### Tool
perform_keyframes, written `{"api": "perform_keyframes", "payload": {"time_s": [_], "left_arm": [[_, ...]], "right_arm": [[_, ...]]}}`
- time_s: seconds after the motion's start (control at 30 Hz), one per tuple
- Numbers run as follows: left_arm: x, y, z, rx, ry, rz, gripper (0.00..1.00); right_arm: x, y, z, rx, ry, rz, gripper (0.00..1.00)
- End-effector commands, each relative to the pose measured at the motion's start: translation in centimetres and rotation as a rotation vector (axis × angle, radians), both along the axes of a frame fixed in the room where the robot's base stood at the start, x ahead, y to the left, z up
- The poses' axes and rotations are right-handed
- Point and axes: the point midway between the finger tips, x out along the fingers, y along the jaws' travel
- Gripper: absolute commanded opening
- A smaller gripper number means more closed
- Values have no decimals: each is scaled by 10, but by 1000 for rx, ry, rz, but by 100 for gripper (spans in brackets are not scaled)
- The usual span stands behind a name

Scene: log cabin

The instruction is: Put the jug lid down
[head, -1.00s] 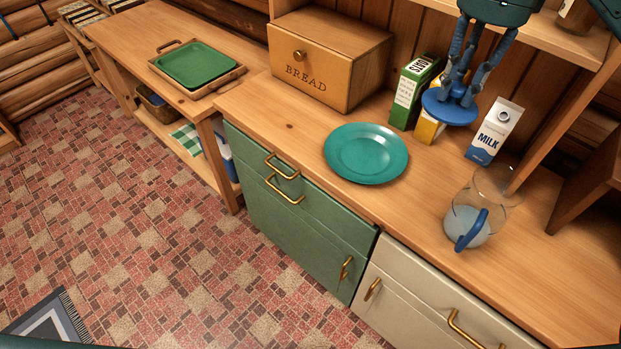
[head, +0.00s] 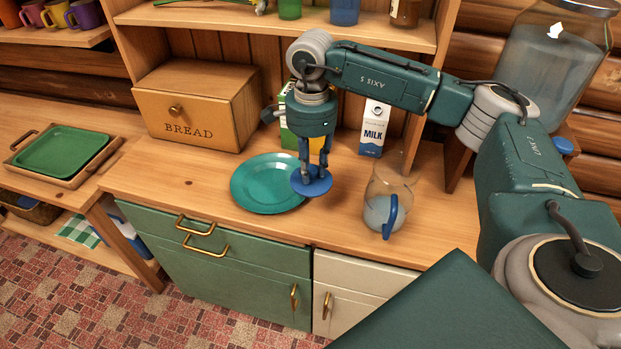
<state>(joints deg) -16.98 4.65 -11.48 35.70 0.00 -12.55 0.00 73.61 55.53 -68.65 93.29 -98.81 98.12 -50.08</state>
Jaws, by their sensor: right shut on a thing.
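The jug lid (head: 312,184) is a round blue disc in the head view. My right gripper (head: 312,170) points down and is shut on it, above the right edge of the teal plate (head: 262,184). Whether the lid touches the plate or counter I cannot tell. The clear jug (head: 380,212) with a blue handle stands uncovered on the counter to the right of the lid. My left gripper is not in view.
The wooden counter (head: 170,183) has bare room left of the plate. A bread box (head: 190,110), a milk carton (head: 374,130) and a green box (head: 290,112) stand at the back. A large glass dispenser (head: 550,75) is at the right.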

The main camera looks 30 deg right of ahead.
Motion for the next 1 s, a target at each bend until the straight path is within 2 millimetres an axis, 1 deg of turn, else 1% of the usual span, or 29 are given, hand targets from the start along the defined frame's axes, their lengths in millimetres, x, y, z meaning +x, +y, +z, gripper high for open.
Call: {"api": "perform_keyframes", "payload": {"time_s": [0.17, 0.3, 0.4, 0.5, 0.7, 1.0], "left_arm": [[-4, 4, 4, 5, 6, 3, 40], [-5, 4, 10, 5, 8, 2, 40], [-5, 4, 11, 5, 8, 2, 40], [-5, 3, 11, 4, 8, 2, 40], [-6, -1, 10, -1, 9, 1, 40], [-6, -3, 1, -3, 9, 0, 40]], "right_arm": [[-1, 0, -15, -1, 3, 0, 7], [-1, 0, -36, -1, 3, -1, 7], [0, 0, -47, 0, 2, 0, 7], [0, 0, -51, 0, 0, 0, 7], [0, 0, -51, 0, 0, 0, 7], [0, 0, -61, 0, 0, 0, 7]]}}
